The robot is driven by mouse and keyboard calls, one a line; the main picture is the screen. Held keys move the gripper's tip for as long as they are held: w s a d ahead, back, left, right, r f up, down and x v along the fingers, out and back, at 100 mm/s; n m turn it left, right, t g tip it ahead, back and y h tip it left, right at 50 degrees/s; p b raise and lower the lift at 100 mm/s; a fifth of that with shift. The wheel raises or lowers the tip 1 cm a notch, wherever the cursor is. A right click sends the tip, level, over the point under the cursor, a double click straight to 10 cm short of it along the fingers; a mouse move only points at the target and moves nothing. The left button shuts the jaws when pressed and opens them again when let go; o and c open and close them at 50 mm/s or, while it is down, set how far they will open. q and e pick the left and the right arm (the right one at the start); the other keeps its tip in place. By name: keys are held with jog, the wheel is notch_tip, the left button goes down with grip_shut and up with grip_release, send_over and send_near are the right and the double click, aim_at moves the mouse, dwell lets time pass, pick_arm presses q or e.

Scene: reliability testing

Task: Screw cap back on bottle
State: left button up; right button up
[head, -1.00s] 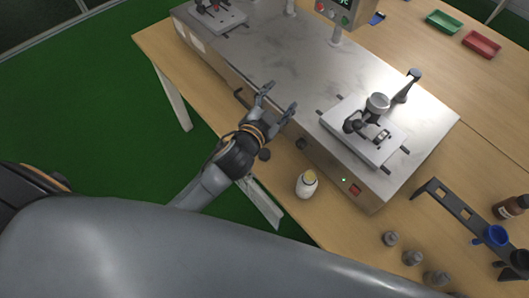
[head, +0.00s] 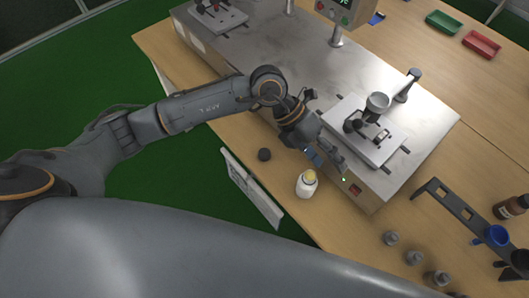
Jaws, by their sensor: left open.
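A small dark round piece (head: 264,155), which looks like a cap, lies on the table to the left of the bottle, near the edge. My left gripper (head: 328,162) is open, its fingers above and slightly right of the bottle in the picture, in front of the machine's side. I see nothing between its fingers. It looks apart from the bottle. My right gripper is not in view.
A grey metal test machine (head: 270,50) fills the table behind, with a fixture (head: 365,130) on it. Several grey pieces (head: 391,238) stand at the front right. A black rack (head: 458,208) and a brown bottle (head: 511,207) are farther right. Green (head: 444,22) and red (head: 481,44) trays lie behind.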

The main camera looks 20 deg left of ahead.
pick_arm(q)
jog(key=w+a+f+y, duration=0.3)
jog(key=a+y, duration=0.2)
jog(key=a, duration=0.4)
jog(key=t+y, duration=0.2)
jog(key=y, duration=0.2)
send_over(265, 155)
notch_tip(265, 155, down, 9)
jog(key=shift+r+p, duration=0.15)
jog(key=shift+p, duration=0.55)
